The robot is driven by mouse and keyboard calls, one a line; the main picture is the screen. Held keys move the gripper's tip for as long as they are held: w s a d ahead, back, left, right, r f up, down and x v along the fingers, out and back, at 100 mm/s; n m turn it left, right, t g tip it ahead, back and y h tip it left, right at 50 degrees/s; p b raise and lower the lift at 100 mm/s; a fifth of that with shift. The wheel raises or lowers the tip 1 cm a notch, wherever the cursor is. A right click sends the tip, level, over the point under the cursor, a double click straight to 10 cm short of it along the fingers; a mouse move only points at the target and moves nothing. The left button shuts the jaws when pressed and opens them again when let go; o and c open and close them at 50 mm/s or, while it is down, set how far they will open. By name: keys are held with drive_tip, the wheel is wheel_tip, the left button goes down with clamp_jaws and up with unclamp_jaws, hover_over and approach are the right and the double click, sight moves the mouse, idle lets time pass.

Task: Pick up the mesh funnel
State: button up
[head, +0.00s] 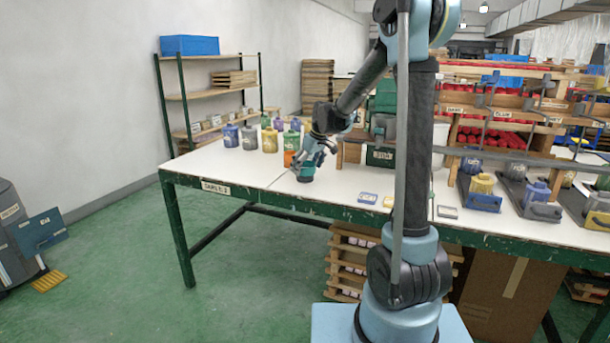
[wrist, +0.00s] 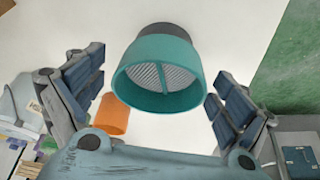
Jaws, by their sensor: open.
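The mesh funnel (wrist: 160,68) is a teal cup with a ribbed grey mesh inside and a dark grey far end. In the wrist view it lies between the two open fingers of my gripper (wrist: 158,95), with a gap on both sides. In the head view the funnel (head: 306,174) stands on the white table near its front edge. My gripper (head: 314,158) is just above and beside it, with fingers spread. The fingertips partly cover the funnel there.
An orange container (wrist: 110,114) is close to the left finger; it shows behind my gripper in the head view (head: 289,158). Several coloured pots (head: 250,138) stand behind on the white table (head: 240,175). Small tiles (head: 368,197) lie to the right. The table front is mostly clear.

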drive_tip(key=shift+x, duration=0.95)
drive_tip(key=c, duration=1.2)
drive_tip(key=shift+o, duration=0.2)
